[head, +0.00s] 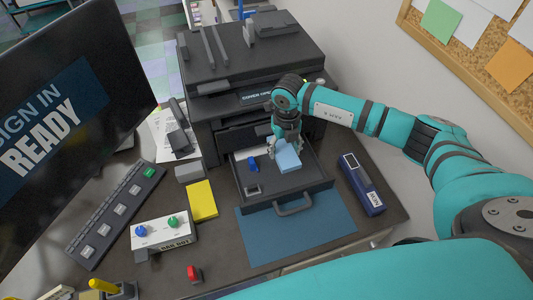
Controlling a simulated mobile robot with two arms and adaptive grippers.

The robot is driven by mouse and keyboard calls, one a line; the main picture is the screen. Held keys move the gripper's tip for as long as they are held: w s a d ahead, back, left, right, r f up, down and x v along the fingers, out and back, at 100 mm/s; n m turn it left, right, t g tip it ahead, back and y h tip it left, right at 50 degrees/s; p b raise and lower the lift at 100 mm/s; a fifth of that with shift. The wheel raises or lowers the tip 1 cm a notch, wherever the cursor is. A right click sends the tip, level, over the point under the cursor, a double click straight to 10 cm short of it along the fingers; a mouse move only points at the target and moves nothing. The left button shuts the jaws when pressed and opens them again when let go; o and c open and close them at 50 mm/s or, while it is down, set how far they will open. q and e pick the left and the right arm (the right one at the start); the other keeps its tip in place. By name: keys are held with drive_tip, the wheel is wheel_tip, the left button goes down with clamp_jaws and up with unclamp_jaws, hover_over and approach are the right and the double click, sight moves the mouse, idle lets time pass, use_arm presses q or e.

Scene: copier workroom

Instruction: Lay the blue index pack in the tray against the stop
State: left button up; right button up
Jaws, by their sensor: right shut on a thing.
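The blue index pack (288,160) is a light blue block in the head view. My right gripper (286,143) points down and is shut on it. The pack is over the right back part of the open dark tray (309,187); I cannot tell whether it touches the tray floor. A small dark blue piece (252,164) stands in the tray to the left of the pack, apart from it. A small grey piece (253,190) sits near the tray's front left. I cannot tell which of them is the stop. My left gripper is not in view.
The dark copier (252,60) stands behind the tray. A blue mat (310,235) lies in front of the tray handle (293,206). A yellow pad (202,201) lies left, a navy box (361,184) right. A control box (163,236) and large screen (75,110) are further left.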

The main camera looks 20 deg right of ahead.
drive_tip(key=shift+w+d, duration=0.2)
drive_tip(key=shift+d, duration=0.45)
wheel_tip(320, 180, down, 8)
drive_tip(key=b, duration=0.6)
drive_tip(key=shift+b, duration=0.35)
drive_tip(key=o, duration=1.6)
